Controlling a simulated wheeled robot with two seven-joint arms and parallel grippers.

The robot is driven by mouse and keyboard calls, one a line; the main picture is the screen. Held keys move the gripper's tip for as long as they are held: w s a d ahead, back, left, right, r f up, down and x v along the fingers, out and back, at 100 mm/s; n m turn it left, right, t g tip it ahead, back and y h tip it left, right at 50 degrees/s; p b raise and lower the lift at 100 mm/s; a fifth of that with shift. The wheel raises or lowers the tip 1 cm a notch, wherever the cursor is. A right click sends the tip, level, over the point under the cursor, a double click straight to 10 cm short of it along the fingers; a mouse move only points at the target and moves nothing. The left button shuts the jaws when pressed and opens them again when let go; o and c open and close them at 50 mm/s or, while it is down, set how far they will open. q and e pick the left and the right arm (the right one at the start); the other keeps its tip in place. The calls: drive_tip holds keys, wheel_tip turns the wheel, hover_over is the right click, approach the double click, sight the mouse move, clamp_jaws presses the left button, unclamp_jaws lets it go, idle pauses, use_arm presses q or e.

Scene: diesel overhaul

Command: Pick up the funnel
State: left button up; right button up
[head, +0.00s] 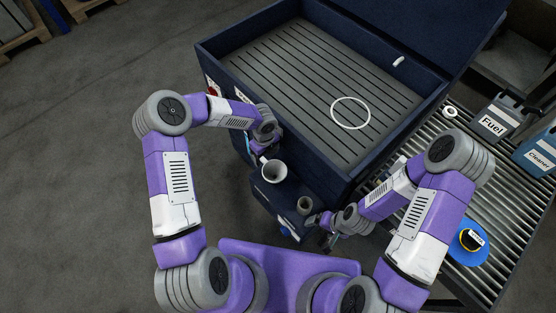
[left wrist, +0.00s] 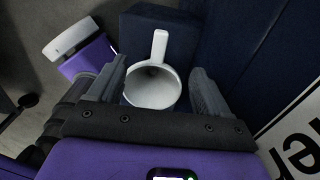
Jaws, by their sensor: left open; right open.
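The white funnel (head: 274,172), with a wide round mouth and a side handle, stands on a dark blue ledge (head: 281,195) at the front of the blue cabinet. In the left wrist view the funnel (left wrist: 152,92) shows between the two grey fingers of my left gripper (left wrist: 158,85), its handle pointing away. My left gripper (head: 264,153) is open and close to the funnel; whether a finger touches it I cannot tell. My right gripper (head: 324,232) is open and empty at the lower right of the ledge.
A small grey-brown cup-like thing (head: 305,205) stands on the ledge near my right gripper. Behind is a large blue tray (head: 290,75) with a white ring (head: 351,113) in it. A roller conveyor (head: 490,215) at the right bears a fuel can (head: 496,120) and a cleaner can (head: 540,152).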

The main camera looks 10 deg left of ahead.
sight(265, 161)
use_arm(q)
wheel_tip(265, 161, down, 7)
drive_tip(key=shift+s+a+f+b, duration=0.15)
drive_tip(key=shift+f+b, duration=0.05)
drive_tip(key=shift+b, duration=0.5)
clamp_jaws()
